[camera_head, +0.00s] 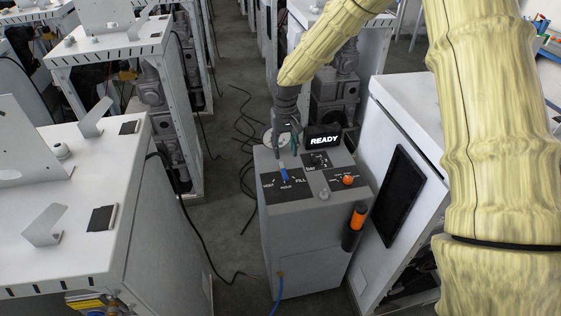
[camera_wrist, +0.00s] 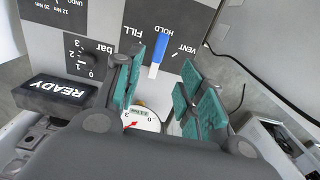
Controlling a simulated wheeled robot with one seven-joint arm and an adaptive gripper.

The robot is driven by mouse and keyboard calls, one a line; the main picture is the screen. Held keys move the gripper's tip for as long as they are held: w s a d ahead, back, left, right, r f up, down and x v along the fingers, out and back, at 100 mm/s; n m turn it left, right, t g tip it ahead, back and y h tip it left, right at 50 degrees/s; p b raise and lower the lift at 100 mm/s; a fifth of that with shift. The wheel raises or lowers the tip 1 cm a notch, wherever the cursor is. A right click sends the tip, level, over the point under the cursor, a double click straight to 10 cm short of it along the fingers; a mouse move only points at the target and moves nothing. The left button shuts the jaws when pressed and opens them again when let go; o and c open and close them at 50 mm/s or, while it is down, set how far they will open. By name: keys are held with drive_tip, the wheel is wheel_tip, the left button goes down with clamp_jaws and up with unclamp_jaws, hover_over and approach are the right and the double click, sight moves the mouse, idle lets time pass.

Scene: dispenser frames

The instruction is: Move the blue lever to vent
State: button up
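The blue lever (camera_head: 284,175) is on the sloped top panel of the grey dispenser cabinet (camera_head: 305,240). Its blue end points toward the HOLD label, between VENT and FILL. In the wrist view the blue lever (camera_wrist: 159,50) shows beyond my fingers, its pale end nearer to me. My gripper (camera_head: 286,150) is above the back of the panel, behind the lever in the head view. In the wrist view my gripper (camera_wrist: 163,80) has its green-padded fingers apart with nothing between them. I cannot tell the exact height over the panel.
A READY display (camera_head: 323,140) stands at the panel's back right. An orange knob (camera_head: 348,180) is right of the lever. A round gauge (camera_wrist: 140,120) shows below the fingers. White cabinets stand on both sides.

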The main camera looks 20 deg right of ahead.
drive_tip(key=p, duration=0.2)
hover_over(285, 174)
drive_tip(key=f, duration=0.5)
drive_tip(key=shift+w+d+f, duration=0.1)
drive_tip(key=shift+w, duration=0.15)
drive_tip(key=shift+s+f+p, duration=0.15)
drive_tip(key=shift+f+p, duration=0.15)
drive_tip(key=shift+f, duration=0.05)
drive_tip(key=shift+f+p, duration=0.75)
drive_tip(key=shift+f, duration=1.4)
clamp_jaws()
